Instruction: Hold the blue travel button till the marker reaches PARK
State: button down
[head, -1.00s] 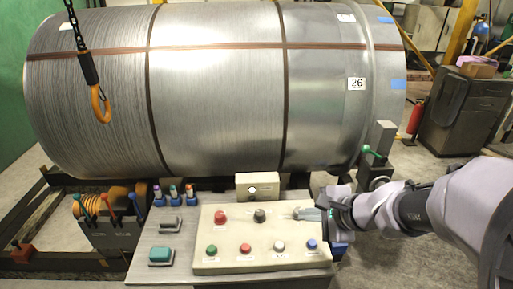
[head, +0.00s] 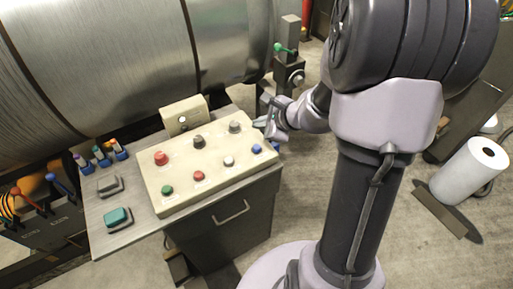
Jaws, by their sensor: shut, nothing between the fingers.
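The blue button (head: 257,148) is at the right end of the front row on the cream control panel (head: 182,196). My gripper (head: 259,125) is shut and empty, at the panel's right edge, just above the blue button in the picture. The fingertips appear apart from the button, though their height over the panel is hard to judge. The button's face is uncovered. I cannot make out a marker or the word PARK; the labels under the buttons are too small to read.
The panel also carries a red button (head: 161,158), a green button (head: 167,190) and several others. A small box (head: 185,114) with a white lamp stands behind it. A large metal drum (head: 120,50) fills the back.

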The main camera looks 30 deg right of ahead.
aim_at(259, 148)
notch_tip(259, 148, down, 7)
jog(key=b, duration=0.5)
jog(key=shift+r, duration=0.2)
jog(key=shift+f, duration=0.15)
jog(key=shift+f+b, duration=0.15)
jog(key=shift+b, duration=0.25)
dwell(1.0)
jog(key=shift+f+b, duration=0.25)
jog(key=shift+b, duration=0.2)
